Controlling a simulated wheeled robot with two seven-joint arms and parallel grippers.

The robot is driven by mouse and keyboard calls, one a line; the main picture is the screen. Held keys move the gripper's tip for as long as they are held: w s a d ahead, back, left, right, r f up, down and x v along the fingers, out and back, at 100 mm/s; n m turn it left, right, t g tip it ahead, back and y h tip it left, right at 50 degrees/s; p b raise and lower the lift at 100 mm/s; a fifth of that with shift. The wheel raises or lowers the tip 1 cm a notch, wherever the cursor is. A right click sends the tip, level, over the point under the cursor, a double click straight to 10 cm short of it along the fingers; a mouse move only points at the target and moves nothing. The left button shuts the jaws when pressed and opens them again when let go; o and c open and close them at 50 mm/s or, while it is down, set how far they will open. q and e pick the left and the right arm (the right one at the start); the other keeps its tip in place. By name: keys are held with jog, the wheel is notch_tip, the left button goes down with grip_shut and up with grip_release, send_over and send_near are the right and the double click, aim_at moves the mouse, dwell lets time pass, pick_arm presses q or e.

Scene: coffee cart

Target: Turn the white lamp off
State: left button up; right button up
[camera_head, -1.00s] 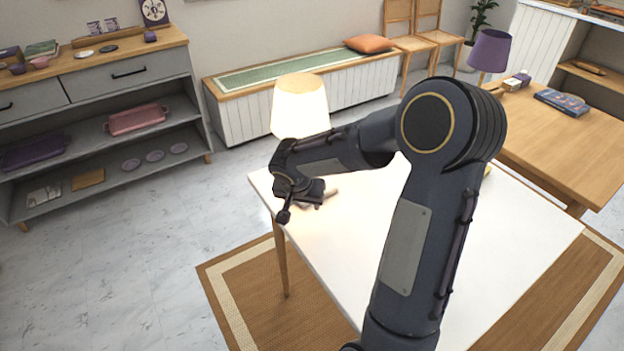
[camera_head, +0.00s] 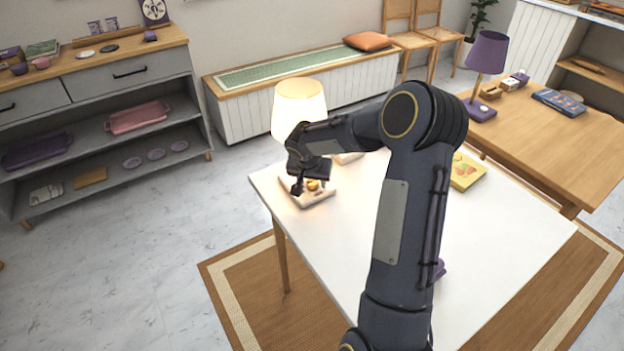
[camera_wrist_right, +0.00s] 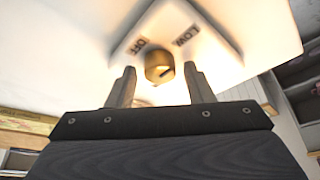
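The white lamp has a lit, glowing shade (camera_head: 299,108) and stands at the far left corner of the white table. Its pale square base (camera_head: 309,201) carries a brass knob (camera_head: 314,185). My right gripper (camera_head: 310,183) is at the lamp base. In the right wrist view its two fingers (camera_wrist_right: 159,84) are spread, one on each side of the knob, with gaps between. The lamp's stem is hidden behind my arm. My left gripper is not in view.
The white table (camera_head: 490,240) holds a yellow box (camera_head: 467,172) at its right side. A purple lamp (camera_head: 487,55) stands on the wooden table (camera_head: 545,125). My right arm covers the middle of the white table. Shelves (camera_head: 95,130) stand at the left.

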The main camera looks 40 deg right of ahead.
jog(key=c, duration=0.8)
jog(key=shift+n, duration=0.3)
jog(key=shift+s+n+t+y, duration=0.1)
jog(key=shift+n+t+y, duration=0.3)
jog(key=shift+n, duration=0.6)
jog(key=n+p, duration=0.2)
jog(key=shift+d+r+n+y, duration=0.15)
jog(key=shift+r+n+y, duration=0.05)
jog(key=shift+n+y, duration=0.2)
jog(key=n+y+p, duration=0.1)
jog(key=n+p, duration=0.1)
jog(key=n+y+p, duration=0.1)
jog(key=n+p, duration=0.2)
jog(key=shift+s+d+t, duration=0.1)
jog(key=shift+d+t, duration=0.05)
jog(key=shift+t, duration=0.25)
jog(key=n+y+p, duration=0.1)
jog(key=n, duration=0.1)
jog(key=shift+f+n, duration=0.15)
jog(key=shift+n, duration=0.25)
jog(key=shift+d+n+g+y, duration=0.1)
jog(key=shift+n+g+y, duration=0.3)
jog(key=shift+n, duration=1.1)
